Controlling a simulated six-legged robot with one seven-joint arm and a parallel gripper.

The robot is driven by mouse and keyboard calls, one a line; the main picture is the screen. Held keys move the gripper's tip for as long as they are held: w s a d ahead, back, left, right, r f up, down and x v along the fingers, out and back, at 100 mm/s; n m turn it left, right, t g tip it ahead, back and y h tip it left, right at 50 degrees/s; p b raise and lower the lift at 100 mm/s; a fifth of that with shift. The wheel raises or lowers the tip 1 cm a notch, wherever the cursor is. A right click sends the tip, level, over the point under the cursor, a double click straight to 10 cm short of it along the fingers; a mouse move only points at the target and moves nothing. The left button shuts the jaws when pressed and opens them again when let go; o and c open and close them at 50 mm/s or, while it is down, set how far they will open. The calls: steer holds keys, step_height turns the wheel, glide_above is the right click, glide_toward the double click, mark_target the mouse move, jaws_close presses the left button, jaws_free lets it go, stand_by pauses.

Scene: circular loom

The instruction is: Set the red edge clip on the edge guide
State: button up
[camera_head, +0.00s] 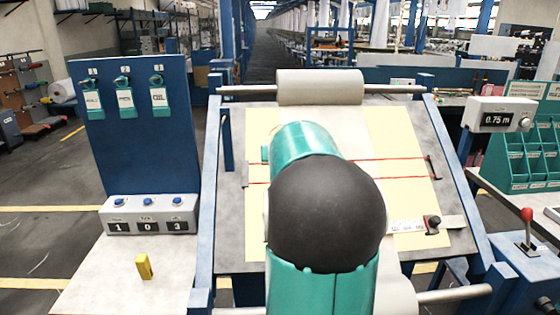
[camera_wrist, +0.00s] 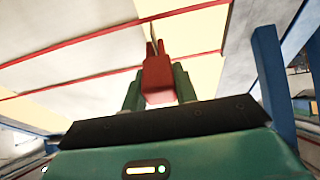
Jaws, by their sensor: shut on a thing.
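The red edge clip (camera_wrist: 158,72) is between the green fingers of my gripper (camera_wrist: 158,88) in the wrist view. The gripper is shut on its wider body, and its two narrow prongs point away toward the board. The sloped board (camera_head: 232,205) carries yellow panels (camera_head: 395,135) and thin red lines (camera_head: 390,158), which also cross the wrist view (camera_wrist: 90,52). I cannot tell for sure which part is the edge guide, or whether the clip touches the board. In the head view my arm hides the gripper, the clip and the board's middle.
A pale fabric roll (camera_head: 320,87) lies across the board's top. A scale strip with a black knob (camera_head: 433,222) sits at lower right. A yellow block (camera_head: 143,266) and a counter box (camera_head: 150,214) stand on the left table. A blue post (camera_wrist: 270,75) rises right of my gripper.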

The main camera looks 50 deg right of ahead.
steer(key=shift+w+d+f, duration=0.15)
steer(key=shift+f, duration=0.15)
steer(key=o, duration=1.2)
steer(key=shift+c, duration=0.2)
steer(key=v, duration=1.3)
steer(key=shift+s+a+r, duration=0.2)
